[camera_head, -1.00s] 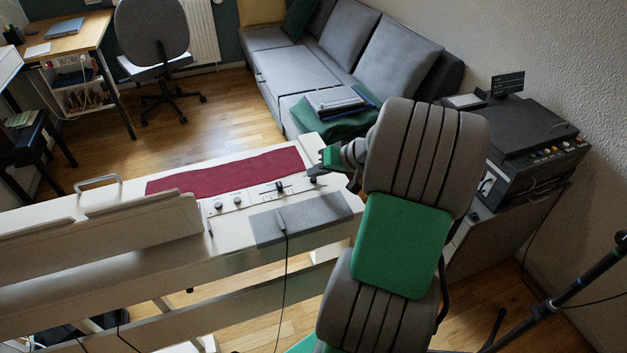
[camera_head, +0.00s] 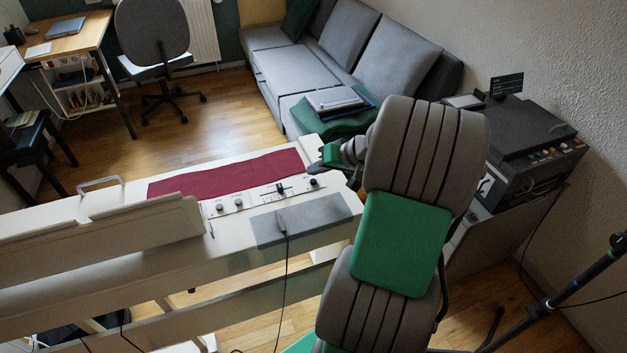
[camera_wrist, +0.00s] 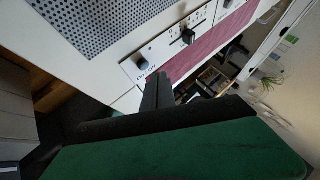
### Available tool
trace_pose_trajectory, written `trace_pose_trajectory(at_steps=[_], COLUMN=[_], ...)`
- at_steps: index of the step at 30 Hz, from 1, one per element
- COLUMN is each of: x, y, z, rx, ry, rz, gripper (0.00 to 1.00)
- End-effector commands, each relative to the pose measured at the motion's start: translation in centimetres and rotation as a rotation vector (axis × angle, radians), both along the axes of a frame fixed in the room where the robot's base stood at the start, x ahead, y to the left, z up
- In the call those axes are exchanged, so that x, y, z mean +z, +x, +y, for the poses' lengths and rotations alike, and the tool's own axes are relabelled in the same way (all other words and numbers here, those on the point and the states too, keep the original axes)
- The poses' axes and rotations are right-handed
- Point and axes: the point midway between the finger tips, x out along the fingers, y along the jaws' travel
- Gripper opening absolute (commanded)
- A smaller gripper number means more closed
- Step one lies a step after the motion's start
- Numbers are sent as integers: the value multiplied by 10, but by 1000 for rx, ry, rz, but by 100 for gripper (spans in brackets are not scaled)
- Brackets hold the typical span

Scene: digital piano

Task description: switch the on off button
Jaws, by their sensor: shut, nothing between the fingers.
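The piano's light control strip (camera_head: 250,198) carries several dark knobs and a slider. At its right end is a small dark knob (camera_head: 314,183). In the wrist view this knob (camera_wrist: 142,64) sits on the strip beside lettering that appears to read "ON OFF". My gripper (camera_wrist: 157,78) is shut and empty, its dark fingertips pointing at the strip just beside the lettering. The fingers hide part of the strip's end there. In the head view my gripper (camera_head: 328,158) is just behind and right of the knob, apart from it in the picture. Whether it touches the piano is unclear.
A grey speaker grille (camera_head: 303,220) lies in front of the strip, with a black cable over it. A dark red cloth (camera_head: 230,173) lies behind the strip. The music rest (camera_head: 140,235) is to the left. A dark machine (camera_head: 530,145) stands at the right.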

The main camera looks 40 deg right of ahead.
Motion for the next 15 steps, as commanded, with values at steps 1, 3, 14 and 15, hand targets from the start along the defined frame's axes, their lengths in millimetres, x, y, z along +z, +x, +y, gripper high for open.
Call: trace_pose_trajectory(at_steps=[1,3,14,15], x=[0,4,47,50], y=[0,0,0,0], z=[0,0,0,0], rx=[0,0,1,1], ry=[0,-1,-2,-2], rz=[0,-1,-1,-1], gripper=[0,0,0,0])
